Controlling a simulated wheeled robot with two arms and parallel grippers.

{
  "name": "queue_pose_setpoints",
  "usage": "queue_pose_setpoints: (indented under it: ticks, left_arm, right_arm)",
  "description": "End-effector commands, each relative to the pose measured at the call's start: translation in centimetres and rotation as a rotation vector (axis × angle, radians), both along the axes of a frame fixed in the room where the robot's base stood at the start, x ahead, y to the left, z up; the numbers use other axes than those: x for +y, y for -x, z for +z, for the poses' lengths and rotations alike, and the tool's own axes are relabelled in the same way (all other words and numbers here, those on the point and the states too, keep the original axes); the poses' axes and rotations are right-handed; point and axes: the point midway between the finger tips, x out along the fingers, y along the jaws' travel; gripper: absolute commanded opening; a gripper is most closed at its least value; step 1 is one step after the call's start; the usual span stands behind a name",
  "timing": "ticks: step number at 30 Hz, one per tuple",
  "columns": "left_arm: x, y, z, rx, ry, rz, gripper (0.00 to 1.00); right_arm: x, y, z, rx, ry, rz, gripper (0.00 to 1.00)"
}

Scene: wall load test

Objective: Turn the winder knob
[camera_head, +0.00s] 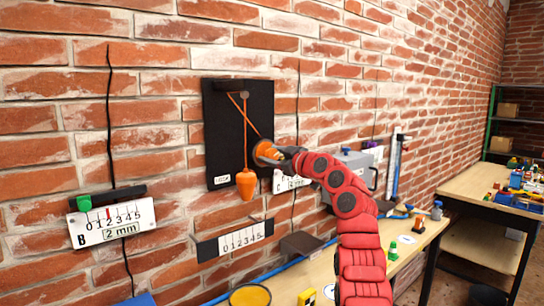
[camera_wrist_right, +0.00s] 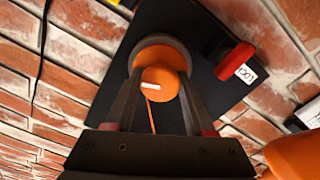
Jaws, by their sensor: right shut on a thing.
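The orange winder knob (camera_head: 263,150) is on the right side of a black wall panel (camera_head: 222,115). In the right wrist view the round knob (camera_wrist_right: 160,84) has a white mark on its face, at its left. My right gripper (camera_head: 275,153) is shut on it, one dark finger on each side in the wrist view (camera_wrist_right: 160,72). An orange cord runs up from the winder to a peg (camera_head: 240,95). An orange pointed weight (camera_head: 246,185) hangs from the cord in front of the panel's lower part. My left gripper is not in view.
A number scale (camera_head: 243,238) is on the wall below the weight. Another scale marked B (camera_head: 112,222) is at the left. A red lever (camera_wrist_right: 236,62) is on the panel beside a white label. A workbench (camera_head: 310,275) runs below, with a yellow round container (camera_head: 250,297).

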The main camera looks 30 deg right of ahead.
Motion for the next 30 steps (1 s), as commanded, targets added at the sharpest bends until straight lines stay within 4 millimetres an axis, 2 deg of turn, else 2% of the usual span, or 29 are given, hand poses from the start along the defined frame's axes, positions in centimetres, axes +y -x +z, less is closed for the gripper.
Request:
queue_pose_setpoints:
  ticks: [8, 9, 14, 24, 30]
  left_arm:
    - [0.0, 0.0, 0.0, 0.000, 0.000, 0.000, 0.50]
    - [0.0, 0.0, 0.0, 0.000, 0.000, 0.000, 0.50]
    - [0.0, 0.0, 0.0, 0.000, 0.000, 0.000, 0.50]
    - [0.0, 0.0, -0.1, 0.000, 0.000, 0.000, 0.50]
    - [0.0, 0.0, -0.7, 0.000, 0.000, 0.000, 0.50]
  right_arm:
    - [0.0, 0.0, 0.2, -0.003, 0.001, -0.001, 0.00]
    - [0.0, 0.0, 0.1, -0.003, 0.000, -0.001, 0.56]
    - [0.0, 0.0, 0.1, -0.002, 0.000, 0.000, 0.83]
    - [0.0, 0.2, 0.0, -0.002, -0.001, 0.000, 0.83]
    - [-0.2, 2.0, 0.0, -0.003, 0.001, 0.001, 0.83]
